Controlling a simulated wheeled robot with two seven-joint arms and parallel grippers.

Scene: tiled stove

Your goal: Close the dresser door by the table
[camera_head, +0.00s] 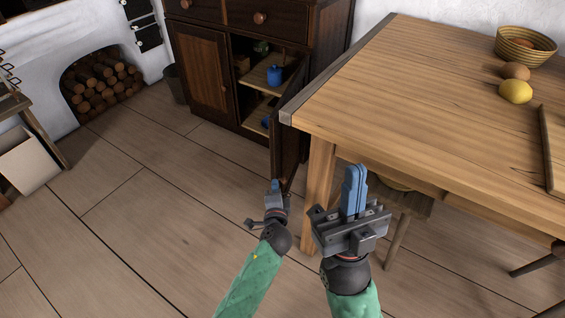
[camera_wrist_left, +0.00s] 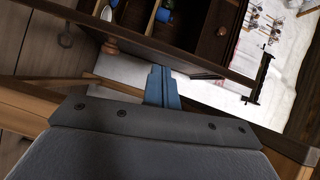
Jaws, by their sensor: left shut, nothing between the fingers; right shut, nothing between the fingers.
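The dark wooden dresser (camera_head: 212,82) stands beside the wooden table (camera_head: 420,90). Its right door (camera_head: 288,150) stands open, swung out toward me and seen nearly edge-on close to the table's corner. Shelves with a blue jug (camera_head: 274,76) show inside; the jug also shows in the left wrist view (camera_wrist_left: 164,15). My left gripper (camera_head: 276,187) is shut and empty, near the open door's front lower end; I cannot tell if it touches. Its blue fingers show in the left wrist view (camera_wrist_left: 160,84). My right gripper (camera_head: 354,190) is shut and empty, in front of the table's near edge.
The dresser's left door (camera_head: 205,85) is closed. A table leg (camera_head: 318,190) stands right of my left gripper, and a stool (camera_head: 400,205) is under the table.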

